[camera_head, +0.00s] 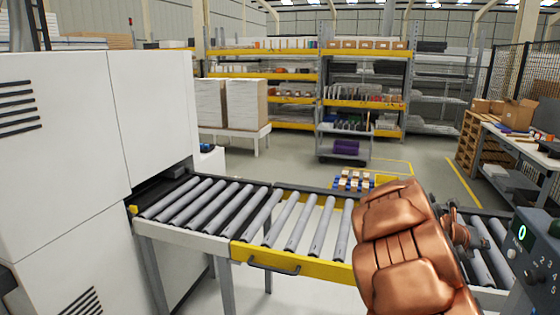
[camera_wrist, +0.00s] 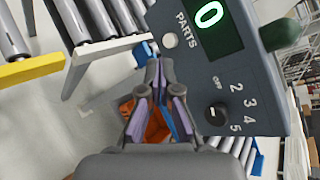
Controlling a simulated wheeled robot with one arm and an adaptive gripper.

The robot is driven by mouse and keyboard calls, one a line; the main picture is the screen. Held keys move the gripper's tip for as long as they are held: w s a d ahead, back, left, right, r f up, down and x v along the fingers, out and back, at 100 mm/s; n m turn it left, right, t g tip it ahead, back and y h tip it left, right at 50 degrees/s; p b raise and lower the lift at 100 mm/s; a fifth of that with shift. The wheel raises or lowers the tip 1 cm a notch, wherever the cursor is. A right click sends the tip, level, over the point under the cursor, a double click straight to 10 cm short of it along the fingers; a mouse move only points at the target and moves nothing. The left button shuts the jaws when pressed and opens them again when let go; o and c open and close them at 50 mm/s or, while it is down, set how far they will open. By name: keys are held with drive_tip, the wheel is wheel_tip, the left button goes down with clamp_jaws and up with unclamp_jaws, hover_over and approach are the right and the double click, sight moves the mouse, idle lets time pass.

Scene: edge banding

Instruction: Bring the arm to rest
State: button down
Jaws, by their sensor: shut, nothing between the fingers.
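My copper-coloured arm rises over the roller conveyor in the head view. My gripper (camera_head: 468,234) is partly hidden behind the arm there, just left of the grey control panel (camera_head: 534,255). In the wrist view, my gripper (camera_wrist: 158,72) has its fingers together with nothing seen between them. The panel (camera_wrist: 265,102) fills the right of that view, close beside the fingers. It shows a green 0, the word PARTS, a pale button (camera_wrist: 170,41) and a black knob (camera_wrist: 216,113).
The roller conveyor (camera_head: 262,263) with its yellow edge runs out of the big white machine (camera_head: 60,175). A workbench (camera_head: 525,148) stands at the right. Shelves (camera_head: 365,103) and a cart (camera_head: 343,158) stand behind. Grey floor lies open beyond the conveyor.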

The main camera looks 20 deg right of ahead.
drive_tip(key=s+a+f+m+y, duration=0.2)
drive_tip(key=s+a+m, duration=0.6)
drive_tip(key=a, duration=0.9)
drive_tip(key=s+a+f+m+g+y+b, duration=0.1)
drive_tip(key=s+a+m+y, duration=0.5)
drive_tip(key=a, duration=1.1)
drive_tip(key=s+a+f+m+g+y, duration=0.1)
drive_tip(key=s+a+f+m+y, duration=0.2)
drive_tip(key=s+a+m, duration=0.7)
drive_tip(key=a+m+y, duration=0.2)
drive_tip(key=a+m, duration=0.1)
drive_tip(key=a, duration=0.4)
drive_tip(key=shift+d+m, duration=0.15)
drive_tip(key=shift+m, duration=0.15)
